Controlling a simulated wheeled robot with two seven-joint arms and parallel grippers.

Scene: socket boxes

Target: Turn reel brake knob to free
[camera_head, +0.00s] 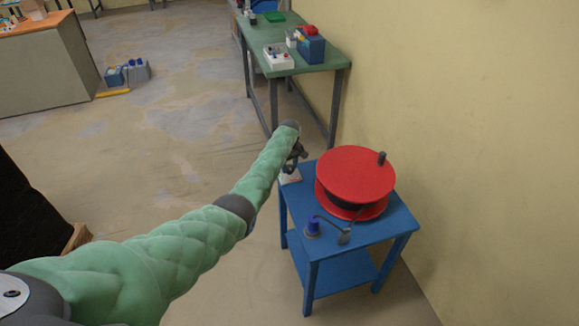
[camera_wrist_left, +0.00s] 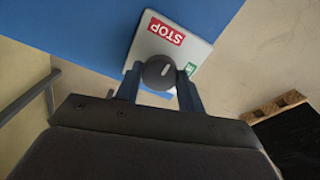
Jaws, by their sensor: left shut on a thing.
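The reel brake knob (camera_wrist_left: 157,74) is a dark round knob with a short pale mark on its face. It sits on a white plate (camera_wrist_left: 147,45) with a red STOP label (camera_wrist_left: 165,32) and a partly hidden green label (camera_wrist_left: 191,68). My left gripper (camera_wrist_left: 160,84) is shut on the knob, one finger on each side. The pale mark slants; which label it points to is unclear. In the head view my left gripper (camera_head: 294,157) is above the plate (camera_head: 290,177) at the blue table's left edge, hiding the knob. My right gripper is out of view.
A red reel (camera_head: 350,172) stands on the blue table (camera_head: 372,236), right of my gripper. A green table (camera_head: 312,63) with boxes stands behind, and a wall is on the right.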

